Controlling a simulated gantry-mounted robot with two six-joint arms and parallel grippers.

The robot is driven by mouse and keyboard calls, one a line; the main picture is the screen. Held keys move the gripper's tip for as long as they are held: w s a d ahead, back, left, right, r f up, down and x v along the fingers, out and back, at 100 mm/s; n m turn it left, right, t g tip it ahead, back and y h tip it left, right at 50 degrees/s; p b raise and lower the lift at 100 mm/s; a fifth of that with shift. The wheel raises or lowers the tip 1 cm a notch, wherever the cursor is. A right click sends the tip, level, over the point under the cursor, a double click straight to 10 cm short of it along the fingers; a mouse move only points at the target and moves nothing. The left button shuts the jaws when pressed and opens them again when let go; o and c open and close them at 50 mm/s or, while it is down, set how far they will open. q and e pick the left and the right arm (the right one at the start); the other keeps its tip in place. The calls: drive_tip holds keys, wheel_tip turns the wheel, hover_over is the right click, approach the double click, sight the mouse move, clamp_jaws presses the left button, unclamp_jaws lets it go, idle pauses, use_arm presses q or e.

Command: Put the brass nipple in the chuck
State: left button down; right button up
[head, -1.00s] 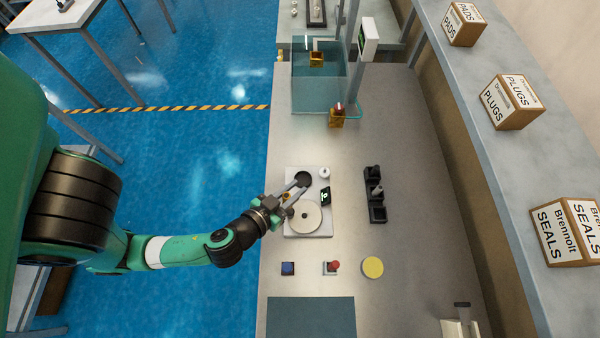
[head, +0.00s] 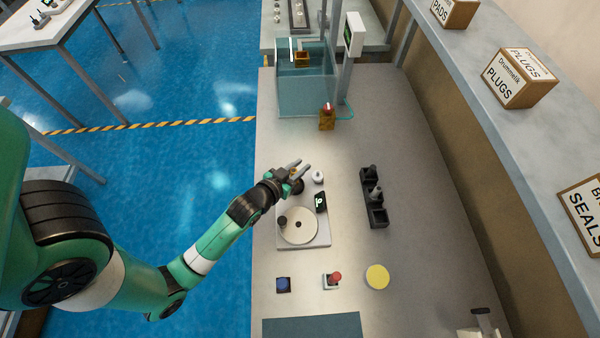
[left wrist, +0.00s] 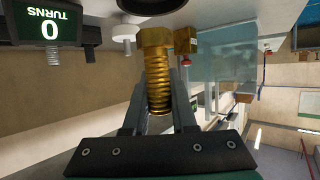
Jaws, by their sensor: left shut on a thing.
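The brass nipple (left wrist: 157,75) is a gold threaded piece with a hex head. In the left wrist view it stands between the two fingers of my left gripper (left wrist: 158,105), which is shut on it. In the head view my left gripper (head: 300,171) is over the far end of a pale machine base (head: 318,241). A dark round part (head: 297,187), which may be the chuck, is partly hidden under the gripper. A display (left wrist: 47,28) reads 0 turns. My right gripper is not in view.
A black holder (head: 377,216) with dark fittings is right of the base. A white round part (head: 317,177) is beside the gripper. A blue button (head: 283,285), red button (head: 335,278) and yellow disc (head: 377,276) are nearer. A glass tank (head: 307,95) stands farther back.

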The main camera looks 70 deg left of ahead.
use_arm(q)
drive_tip(key=shift+w+a+f+b, duration=0.15)
drive_tip(key=shift+f+b, duration=0.55)
drive_tip(key=shift+f, duration=1.1)
drive_tip(key=shift+f, duration=0.2)
drive_tip(key=c, duration=0.7)
unclamp_jaws()
